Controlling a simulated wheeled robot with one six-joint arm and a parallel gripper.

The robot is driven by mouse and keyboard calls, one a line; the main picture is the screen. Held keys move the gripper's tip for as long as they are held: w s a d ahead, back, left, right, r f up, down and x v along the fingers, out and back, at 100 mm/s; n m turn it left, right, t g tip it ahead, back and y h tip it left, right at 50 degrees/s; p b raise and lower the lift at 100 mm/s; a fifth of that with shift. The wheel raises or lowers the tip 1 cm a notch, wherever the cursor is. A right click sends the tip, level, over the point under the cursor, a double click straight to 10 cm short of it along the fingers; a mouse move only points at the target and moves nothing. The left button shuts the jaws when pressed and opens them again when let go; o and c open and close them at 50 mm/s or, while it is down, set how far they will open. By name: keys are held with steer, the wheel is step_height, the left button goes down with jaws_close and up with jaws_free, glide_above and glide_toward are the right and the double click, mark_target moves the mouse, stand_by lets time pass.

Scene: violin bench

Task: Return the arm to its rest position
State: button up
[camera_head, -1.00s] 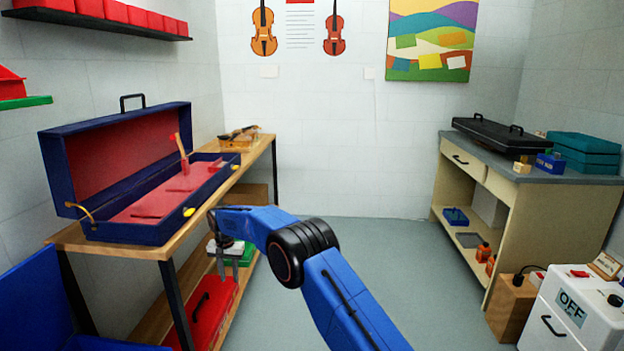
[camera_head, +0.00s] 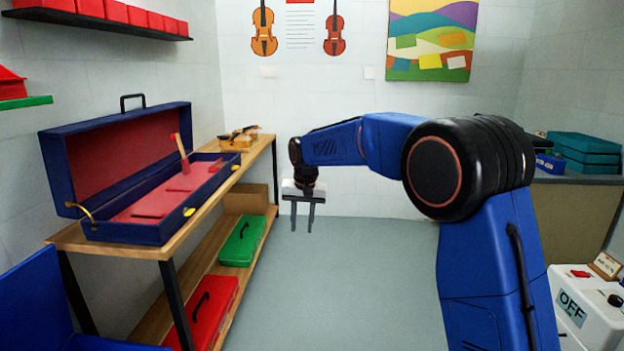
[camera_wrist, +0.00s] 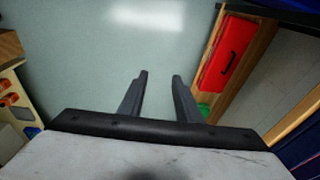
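My gripper (camera_head: 303,222) hangs pointing down over the open floor, right of the wooden bench, in the head view. Its two fingers are apart with nothing between them. In the wrist view the gripper (camera_wrist: 160,76) also shows two separated dark fingers with bare floor between and beyond them. My blue arm reaches across the middle and right of the head view and hides much of the right-hand counter.
An open blue violin case (camera_head: 140,232) lies on the wooden bench (camera_head: 262,150) at left. Red (camera_head: 205,308) and green (camera_head: 243,243) boxes sit on its lower shelf. A white OFF-labelled unit (camera_head: 590,302) stands at right. The middle floor (camera_head: 370,270) is clear.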

steer(key=s+d+r+t, duration=0.1)
steer(key=s+d+r, duration=0.3)
steer(key=s+d, duration=0.75)
steer(key=s+d+r+t, duration=0.1)
steer(key=s+d+r, duration=0.4)
steer(key=s+d, duration=0.65)
steer(key=s+d+f, duration=0.3)
steer(key=s, duration=0.5)
steer(key=s+d+f, duration=0.3)
steer(key=s, duration=0.6)
steer(key=s+d+f+t, duration=0.1)
steer(key=s+d+f, duration=0.2)
steer(key=s, duration=0.5)
steer(key=shift+s+f+h, duration=0.15)
steer(key=shift+f+h, duration=0.25)
steer(key=shift+f, duration=0.05)
